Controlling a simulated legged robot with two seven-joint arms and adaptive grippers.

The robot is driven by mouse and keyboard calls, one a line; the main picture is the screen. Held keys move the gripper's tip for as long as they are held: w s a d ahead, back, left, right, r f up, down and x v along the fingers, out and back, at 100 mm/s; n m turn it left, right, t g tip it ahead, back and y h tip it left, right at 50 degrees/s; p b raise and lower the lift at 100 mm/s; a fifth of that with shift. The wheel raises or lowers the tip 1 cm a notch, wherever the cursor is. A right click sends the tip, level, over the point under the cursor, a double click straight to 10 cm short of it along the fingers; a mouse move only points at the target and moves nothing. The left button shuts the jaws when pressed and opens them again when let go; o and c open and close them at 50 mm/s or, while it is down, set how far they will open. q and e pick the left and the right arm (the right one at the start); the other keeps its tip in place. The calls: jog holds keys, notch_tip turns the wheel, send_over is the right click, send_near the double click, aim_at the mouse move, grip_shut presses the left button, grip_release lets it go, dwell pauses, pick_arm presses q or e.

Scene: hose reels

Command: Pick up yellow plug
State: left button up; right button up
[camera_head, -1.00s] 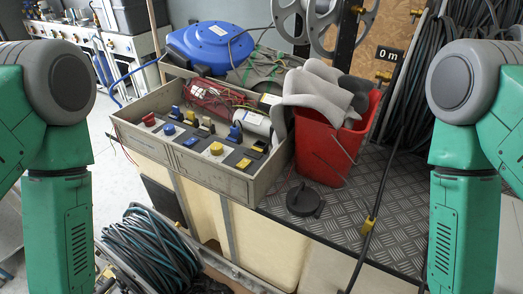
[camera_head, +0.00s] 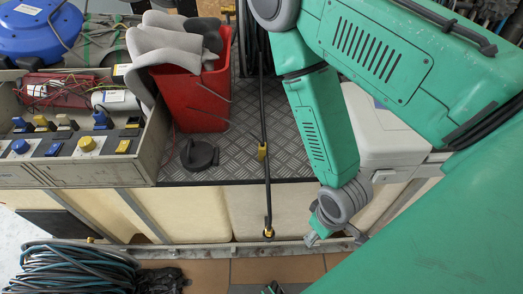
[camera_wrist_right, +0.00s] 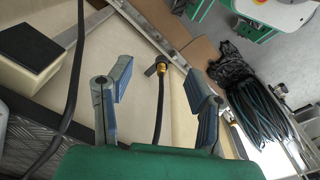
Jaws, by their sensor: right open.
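A small yellow plug (camera_head: 268,232) is on the lower end of a thin black hose hanging over the platform's front edge in the head view. In the right wrist view the yellow plug (camera_wrist_right: 161,68) shows between my fingers in the picture, beyond their tips, with a dark piece at its end. My right gripper (camera_head: 334,240) is to the right of the plug and apart from it. In the right wrist view the right gripper (camera_wrist_right: 158,77) has its two fingers spread wide with nothing between them.
A second yellow fitting (camera_head: 261,151) sits higher on the same hose. A red bucket (camera_head: 196,97) with grey cloth and a control box (camera_head: 152,150) stand on the platform at the left. A white case (camera_head: 385,135) is behind my right arm. Coiled hoses (camera_head: 75,268) lie at lower left.

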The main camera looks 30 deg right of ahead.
aim_at(262, 145)
jog(key=shift+o, duration=0.3)
